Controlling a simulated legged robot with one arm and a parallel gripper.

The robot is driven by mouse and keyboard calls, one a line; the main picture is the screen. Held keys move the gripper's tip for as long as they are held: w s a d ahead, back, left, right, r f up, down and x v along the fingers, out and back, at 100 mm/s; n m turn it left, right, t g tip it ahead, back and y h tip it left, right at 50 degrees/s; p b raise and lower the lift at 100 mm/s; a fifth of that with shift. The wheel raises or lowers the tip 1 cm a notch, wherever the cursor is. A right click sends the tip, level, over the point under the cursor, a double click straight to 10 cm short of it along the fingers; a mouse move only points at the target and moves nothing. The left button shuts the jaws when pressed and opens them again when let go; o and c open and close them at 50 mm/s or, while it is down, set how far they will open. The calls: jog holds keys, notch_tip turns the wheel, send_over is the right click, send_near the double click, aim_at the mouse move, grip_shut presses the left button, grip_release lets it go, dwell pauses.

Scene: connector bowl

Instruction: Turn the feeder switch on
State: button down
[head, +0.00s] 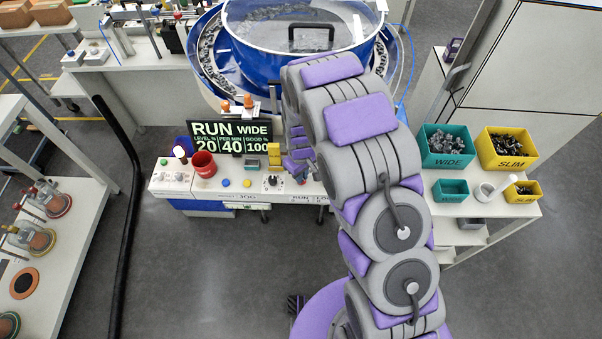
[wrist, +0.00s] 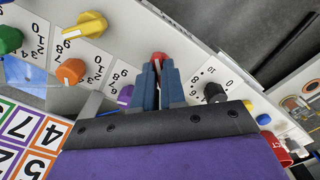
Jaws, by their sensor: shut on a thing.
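In the wrist view my gripper (wrist: 159,78) has its two blue fingers closed around a small red knob (wrist: 158,57) on a white panel (wrist: 120,28). Only the red knob's top shows between the fingertips. Whether it is the feeder switch, and how it is set, I cannot tell. A black knob (wrist: 215,92) with a number scale is to the right of the fingers. In the head view my gripper (head: 301,165) is low over the bench, partly hidden by my arm. The feeder's blue bowl (head: 237,50) stands behind, with a clear lid and metal parts inside.
Yellow (wrist: 85,28), orange (wrist: 71,71) and green (wrist: 10,39) knobs are left of my fingers. A display (head: 229,143) reads RUN WIDE. Teal WIDE (head: 447,161) and yellow SLIM (head: 505,163) bins are at right.

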jog(key=shift+w, duration=0.1)
jog(key=c, duration=1.2)
grip_release()
jog(key=shift+a, duration=0.15)
notch_tip(320, 180, up, 17)
jog(key=p, duration=0.1)
jog(key=shift+r+p, duration=0.15)
jog(key=shift+p, duration=0.15)
